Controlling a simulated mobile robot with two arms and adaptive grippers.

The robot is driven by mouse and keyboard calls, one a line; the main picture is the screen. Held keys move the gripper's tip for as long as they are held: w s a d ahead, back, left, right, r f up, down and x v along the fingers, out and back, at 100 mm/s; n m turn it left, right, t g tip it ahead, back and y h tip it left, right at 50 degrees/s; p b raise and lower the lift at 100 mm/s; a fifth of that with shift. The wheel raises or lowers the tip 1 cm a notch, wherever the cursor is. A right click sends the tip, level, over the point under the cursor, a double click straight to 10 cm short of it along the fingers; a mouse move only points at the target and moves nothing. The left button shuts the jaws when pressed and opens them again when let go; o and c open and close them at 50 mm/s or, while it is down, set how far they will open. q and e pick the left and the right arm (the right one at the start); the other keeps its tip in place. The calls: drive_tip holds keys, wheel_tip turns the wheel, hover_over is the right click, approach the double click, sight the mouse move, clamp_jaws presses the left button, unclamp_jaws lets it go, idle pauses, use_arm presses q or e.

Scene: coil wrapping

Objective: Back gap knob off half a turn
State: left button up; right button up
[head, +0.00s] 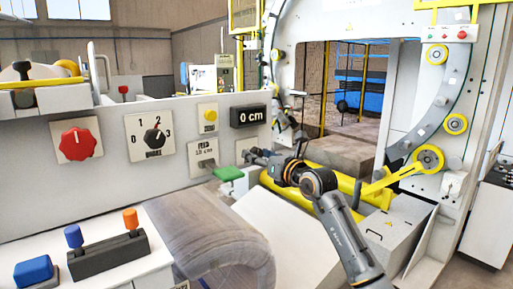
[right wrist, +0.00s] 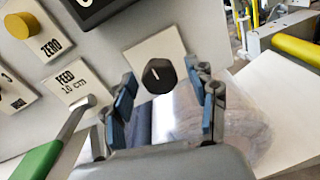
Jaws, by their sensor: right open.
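The gap knob is a small black round knob (right wrist: 159,76) with a white pointer line, on a blank white plate on the grey panel. In the right wrist view it shows between my right gripper's fingertips (right wrist: 164,88), with clear space on both sides; the depth between them is hard to judge. The pointer line points nearly straight up in that view, leaning slightly. In the head view my right gripper (head: 254,157) is at the panel, right of the feed lever, and hides the knob. My right gripper is open and empty. My left gripper is not in view.
The green-handled feed lever (head: 229,173) is close on the left of the gripper; it also shows in the right wrist view (right wrist: 40,162). The display (head: 248,117) reads 0 cm. A yellow zero button (head: 208,114), a winds dial (head: 154,136) and a red knob (head: 77,142) sit further left.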

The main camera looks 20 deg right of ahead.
drive_tip(key=shift+w+a, duration=0.2)
drive_tip(key=shift+w, duration=0.4)
